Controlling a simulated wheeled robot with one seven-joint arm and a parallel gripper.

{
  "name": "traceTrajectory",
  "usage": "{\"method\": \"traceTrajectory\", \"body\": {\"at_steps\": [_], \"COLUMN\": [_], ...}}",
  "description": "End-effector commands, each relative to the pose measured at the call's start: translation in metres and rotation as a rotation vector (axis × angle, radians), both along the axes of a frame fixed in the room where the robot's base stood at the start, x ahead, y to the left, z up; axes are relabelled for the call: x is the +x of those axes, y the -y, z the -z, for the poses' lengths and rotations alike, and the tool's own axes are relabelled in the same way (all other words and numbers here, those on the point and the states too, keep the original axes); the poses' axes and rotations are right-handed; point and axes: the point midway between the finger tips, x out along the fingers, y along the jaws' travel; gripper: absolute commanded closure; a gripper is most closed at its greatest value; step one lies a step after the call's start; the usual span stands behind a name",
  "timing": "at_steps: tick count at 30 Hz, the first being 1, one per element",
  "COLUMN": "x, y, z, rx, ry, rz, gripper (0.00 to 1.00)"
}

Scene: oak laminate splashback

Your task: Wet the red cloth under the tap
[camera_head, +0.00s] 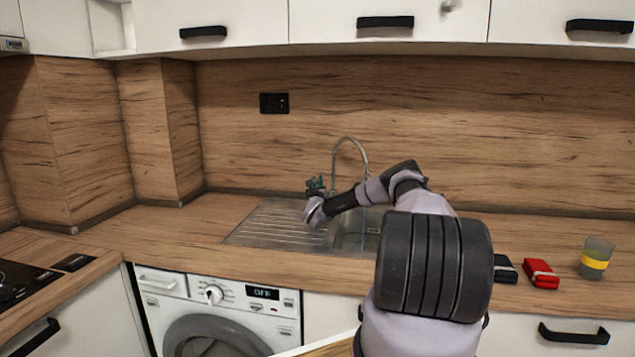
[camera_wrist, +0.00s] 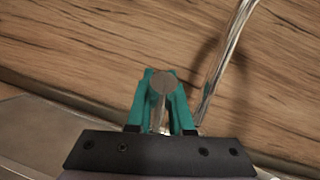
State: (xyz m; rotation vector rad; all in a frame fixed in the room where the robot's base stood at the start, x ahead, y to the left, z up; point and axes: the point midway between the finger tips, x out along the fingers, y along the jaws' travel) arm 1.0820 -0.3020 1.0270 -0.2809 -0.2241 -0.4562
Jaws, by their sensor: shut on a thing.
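The red cloth (camera_head: 540,272) lies folded on the counter, right of the sink and far from my gripper. The tap (camera_head: 352,142) is a tall metal arched spout at the back of the sink (camera_head: 285,228); its pipe also shows in the wrist view (camera_wrist: 222,65). My gripper (camera_head: 316,186) is beside the spout, on its left. In the wrist view its teal fingers (camera_wrist: 162,100) are shut on a round-topped metal tap handle (camera_wrist: 162,82). My arm hides part of the basin.
A dark folded cloth (camera_head: 505,270) lies left of the red one. A greenish cup with a yellow band (camera_head: 595,260) stands to its right. A black socket (camera_head: 274,103) is on the wooden splashback. A washing machine (camera_head: 215,315) is under the counter, and a hob (camera_head: 18,282) is at left.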

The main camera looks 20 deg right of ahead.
Motion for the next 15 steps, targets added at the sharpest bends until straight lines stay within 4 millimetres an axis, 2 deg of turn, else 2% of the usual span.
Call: {"method": "traceTrajectory", "body": {"at_steps": [2,3,5,6,15], "x": [-0.0002,-0.0001,-0.0001,-0.0001,-0.0009], "y": [0.0002,0.0002,0.0002,0.0002,-0.0003], "z": [0.0005,0.0005,0.0005,0.0005,0.0009], "rx": [0.0,0.0,0.001,0.001,0.001], "ry": [-0.001,-0.001,-0.002,-0.002,-0.003], "rz": [0.0,0.0,0.0,0.0,0.001], "gripper": [1.0,0.77,0.54,0.51,0.51]}}
